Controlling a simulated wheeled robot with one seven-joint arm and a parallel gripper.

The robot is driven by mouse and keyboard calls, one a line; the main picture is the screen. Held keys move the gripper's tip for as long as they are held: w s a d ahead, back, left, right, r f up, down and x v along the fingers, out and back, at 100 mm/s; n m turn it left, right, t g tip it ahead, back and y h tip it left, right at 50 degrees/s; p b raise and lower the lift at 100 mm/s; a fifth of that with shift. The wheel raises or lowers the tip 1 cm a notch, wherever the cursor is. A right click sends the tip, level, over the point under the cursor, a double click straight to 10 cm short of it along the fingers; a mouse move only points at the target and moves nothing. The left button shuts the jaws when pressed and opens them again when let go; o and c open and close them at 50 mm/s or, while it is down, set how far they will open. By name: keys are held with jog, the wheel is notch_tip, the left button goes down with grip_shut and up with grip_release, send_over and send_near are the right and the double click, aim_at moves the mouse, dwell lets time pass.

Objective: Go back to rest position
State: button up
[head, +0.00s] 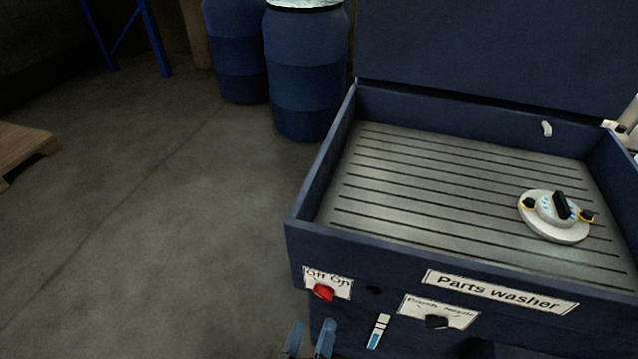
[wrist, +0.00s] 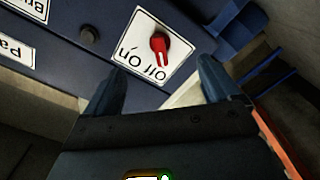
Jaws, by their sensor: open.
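My gripper (head: 309,341) shows at the bottom of the head view, in front of the parts washer's front panel and below the red knob. In the wrist view my gripper (wrist: 164,88) has its two blue fingers apart with nothing between them. The red knob (head: 323,292) sits on a white "Off On" label on the panel. In the wrist view the red knob (wrist: 159,45) appears upside down, beyond the fingertips and apart from them.
The blue parts washer (head: 420,258) has a slatted tray holding a round white part (head: 553,216). A black knob (head: 437,322) is on its front. Blue barrels (head: 305,75) stand behind left. A wooden pallet (head: 25,145) lies far left. The floor between is clear.

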jog(key=s+d+r+m+t+y, duration=0.1)
jog(key=s+d+r+m+y, duration=0.2)
jog(key=s+d, duration=0.35)
jog(key=s+d+r+m+y, duration=0.1)
jog(key=s+d+r+y, duration=0.1)
jog(key=s+d+r, duration=0.45)
jog(key=s+d+r+g, duration=0.1)
jog(key=s+d+r, duration=0.2)
jog(key=s+r, duration=0.2)
jog(key=s+d+r+g, duration=0.1)
jog(key=s+d+r, duration=0.1)
jog(key=s+r, duration=0.3)
jog(key=s+d+r+m+g+y, duration=0.1)
jog(key=s+d+r, duration=0.2)
jog(key=r, duration=0.6)
jog(key=s, duration=0.2)
jog(key=shift+s+d, duration=0.3)
